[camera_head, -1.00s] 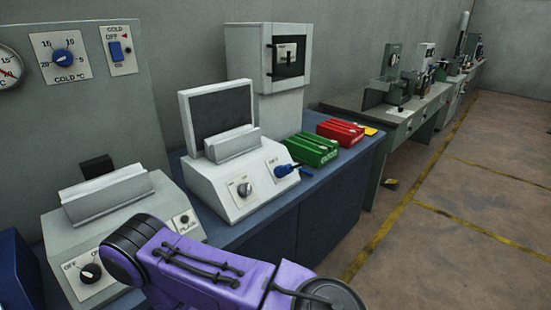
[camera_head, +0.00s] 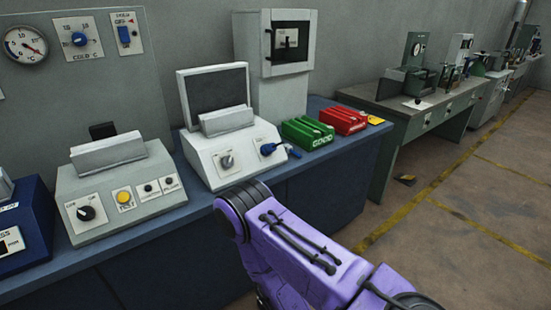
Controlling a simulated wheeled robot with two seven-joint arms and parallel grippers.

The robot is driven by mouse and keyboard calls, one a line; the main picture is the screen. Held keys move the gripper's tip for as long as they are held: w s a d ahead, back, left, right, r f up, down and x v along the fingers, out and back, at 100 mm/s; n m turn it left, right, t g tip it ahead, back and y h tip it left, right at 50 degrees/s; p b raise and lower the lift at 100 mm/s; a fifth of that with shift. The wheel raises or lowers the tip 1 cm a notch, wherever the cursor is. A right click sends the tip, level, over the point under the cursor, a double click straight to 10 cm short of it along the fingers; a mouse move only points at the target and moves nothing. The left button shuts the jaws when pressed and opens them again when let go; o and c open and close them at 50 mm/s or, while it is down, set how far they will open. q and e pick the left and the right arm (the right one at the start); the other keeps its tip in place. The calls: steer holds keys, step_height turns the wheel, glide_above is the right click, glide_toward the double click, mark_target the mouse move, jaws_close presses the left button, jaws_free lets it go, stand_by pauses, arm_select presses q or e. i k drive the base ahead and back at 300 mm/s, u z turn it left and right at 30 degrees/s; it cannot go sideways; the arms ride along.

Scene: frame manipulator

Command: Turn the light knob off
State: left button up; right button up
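No label reading "light" is legible, so I cannot tell which knob is the light knob. A black round knob (camera_head: 86,213) sits on the left of the sloped front of a pale grey console (camera_head: 150,190), with small lettering above it. A grey knob (camera_head: 227,161) is on the white console with a dark screen (camera_head: 205,165), and a blue handle (camera_head: 272,149) is to its right. A blue dial knob (camera_head: 79,39) is on the grey wall panel. My purple right arm (camera_head: 310,255) crosses the lower middle, apart from the knobs in the picture. Neither gripper shows.
The consoles stand on a blue bench (camera_head: 120,262). A yellow button (camera_head: 124,197) is beside the black knob. Green (camera_head: 307,133) and red (camera_head: 343,120) blocks lie at the bench's right end. A dark blue box (camera_head: 25,225) is at the left. Open floor (camera_head: 480,230) lies right.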

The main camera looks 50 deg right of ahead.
mark_target(228, 161)
steer(key=z, duration=1.5)
steer(key=i, duration=0.1)
steer(key=u, duration=0.05)
